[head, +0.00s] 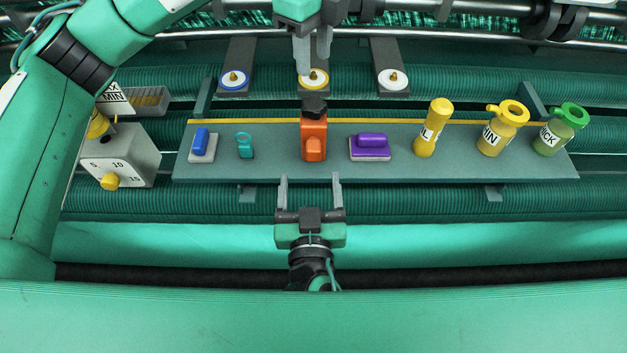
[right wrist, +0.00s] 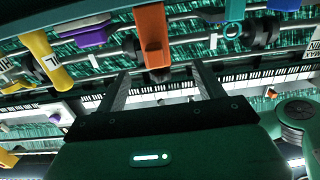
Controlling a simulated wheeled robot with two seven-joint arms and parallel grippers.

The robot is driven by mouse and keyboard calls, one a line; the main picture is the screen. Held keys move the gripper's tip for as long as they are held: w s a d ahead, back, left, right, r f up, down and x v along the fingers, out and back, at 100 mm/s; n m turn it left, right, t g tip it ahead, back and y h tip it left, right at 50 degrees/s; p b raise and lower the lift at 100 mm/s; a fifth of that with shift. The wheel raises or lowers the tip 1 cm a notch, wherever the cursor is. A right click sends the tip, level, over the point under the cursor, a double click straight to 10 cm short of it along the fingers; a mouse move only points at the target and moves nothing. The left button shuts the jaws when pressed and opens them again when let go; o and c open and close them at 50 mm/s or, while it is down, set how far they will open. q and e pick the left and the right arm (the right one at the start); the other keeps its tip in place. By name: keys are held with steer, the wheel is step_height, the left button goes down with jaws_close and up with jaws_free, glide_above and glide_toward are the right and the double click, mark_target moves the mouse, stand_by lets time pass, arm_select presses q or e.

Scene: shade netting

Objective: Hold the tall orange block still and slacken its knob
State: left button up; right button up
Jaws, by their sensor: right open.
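The tall orange block (head: 314,140) stands upright at the middle of the grey shelf, with its dark knob (head: 314,106) on top. My left gripper (head: 313,70) points down and shows just above the knob in the head view; its fingers are a little apart with nothing between them. My right gripper (head: 310,178) is open and empty in front of the shelf, pointing at the block and apart from it. In the right wrist view the orange block (right wrist: 153,38) lies beyond the open fingers (right wrist: 158,78), roughly centred between them. The knob is not clear there.
On the shelf (head: 275,170), a teal ring piece (head: 245,145) and blue block (head: 201,140) stand left, a purple block (head: 371,142) right. Yellow and green bottles (head: 498,128) stand farther right. A dial box (head: 118,160) is at the left. Ringed pegs (head: 234,78) lie behind.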

mark_target(314, 138)
steer(key=w, duration=0.4)
steer(key=w+r, duration=0.1)
steer(key=w, duration=0.6)
steer(key=shift+w+d+r, duration=0.25)
steer(key=shift+w+d, duration=0.05)
steer(key=shift+w, duration=0.1)
steer(key=shift+c, duration=0.4)
steer(key=c, duration=1.2)
